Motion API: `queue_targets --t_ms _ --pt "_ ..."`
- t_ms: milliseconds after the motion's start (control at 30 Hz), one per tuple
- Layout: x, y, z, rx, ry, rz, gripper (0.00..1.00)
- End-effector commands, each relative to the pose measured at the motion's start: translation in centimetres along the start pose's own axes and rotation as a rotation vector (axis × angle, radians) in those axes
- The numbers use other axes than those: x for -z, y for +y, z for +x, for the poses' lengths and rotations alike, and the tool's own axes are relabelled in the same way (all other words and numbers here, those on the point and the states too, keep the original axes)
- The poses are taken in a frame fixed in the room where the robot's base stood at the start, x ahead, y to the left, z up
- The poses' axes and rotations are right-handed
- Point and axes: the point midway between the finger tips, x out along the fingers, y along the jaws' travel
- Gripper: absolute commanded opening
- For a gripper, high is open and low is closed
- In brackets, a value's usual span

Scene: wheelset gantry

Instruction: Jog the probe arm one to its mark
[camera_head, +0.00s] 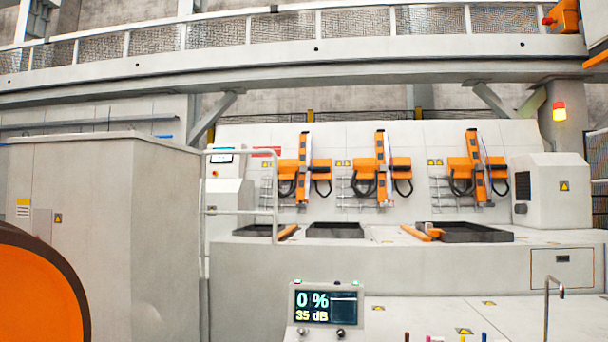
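Three orange probe arms stand upright against the pale back panel of the gantry: a left one (303,170), a middle one (381,170) and a right one (475,168). Each has black looped cables at its sides. I cannot read a number on any of them, and no mark for arm one can be made out. A small control box (326,312) at the lower middle has a lit screen reading 0 % and 35 dB. It has two knobs below the screen and green lights on top. My gripper is not in view.
A large grey cabinet (105,220) fills the left, with an orange rounded shape (40,285) in front. Dark trays (335,230) lie below the arms. A bent metal rod (547,305) and several small coloured pegs (462,338) stand at the lower right. A railed walkway (300,60) crosses above.

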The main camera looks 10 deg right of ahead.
Motion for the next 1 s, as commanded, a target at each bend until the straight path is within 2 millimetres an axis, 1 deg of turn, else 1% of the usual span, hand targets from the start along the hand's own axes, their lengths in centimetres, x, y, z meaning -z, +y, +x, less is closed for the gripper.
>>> queue_targets --t_ms 33,67,633,1000 --pt "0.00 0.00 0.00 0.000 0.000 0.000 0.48" --pt "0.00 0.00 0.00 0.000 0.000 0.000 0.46" --pt "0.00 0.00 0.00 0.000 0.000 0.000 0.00" --pt "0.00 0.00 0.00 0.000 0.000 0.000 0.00"
